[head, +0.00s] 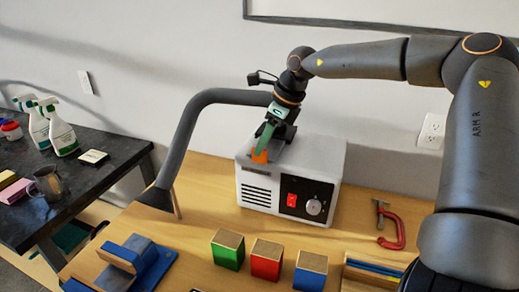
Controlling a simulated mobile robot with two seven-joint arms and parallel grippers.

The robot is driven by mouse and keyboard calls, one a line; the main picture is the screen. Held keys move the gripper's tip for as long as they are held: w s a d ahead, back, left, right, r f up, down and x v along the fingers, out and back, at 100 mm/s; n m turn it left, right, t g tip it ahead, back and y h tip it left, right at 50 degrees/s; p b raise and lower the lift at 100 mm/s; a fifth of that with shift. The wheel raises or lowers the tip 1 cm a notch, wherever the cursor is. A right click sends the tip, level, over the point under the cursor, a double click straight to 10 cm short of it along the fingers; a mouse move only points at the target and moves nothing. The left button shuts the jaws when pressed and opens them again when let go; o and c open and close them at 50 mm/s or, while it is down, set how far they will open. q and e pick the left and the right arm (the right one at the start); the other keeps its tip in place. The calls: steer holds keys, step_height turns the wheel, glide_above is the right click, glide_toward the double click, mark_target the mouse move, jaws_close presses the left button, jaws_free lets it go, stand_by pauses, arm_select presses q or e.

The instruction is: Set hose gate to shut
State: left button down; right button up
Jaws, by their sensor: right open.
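A white box unit (258,189) with side vents, a red switch (291,200) and a dial (313,207) stands on the wooden table. A thick grey hose (190,119) arches from a dark nozzle (157,198) at the left to behind my right wrist. My right gripper (266,145) is open, pointing down at the box's top left. A green part with an orange end (260,156) shows there; I cannot tell whether the orange end is a fingertip or the gate's lever. The hose gate is not clearly visible, and its setting cannot be read. My left gripper is out of view.
Green (228,257), red (266,268) and blue (310,277) wood-topped blocks stand at the front. A red clamp (392,229) lies at right. A blue holder (150,268) sits front left.

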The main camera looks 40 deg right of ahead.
steer(key=shift+x, duration=1.55)
steer(key=shift+r, duration=0.1)
jaws_close()
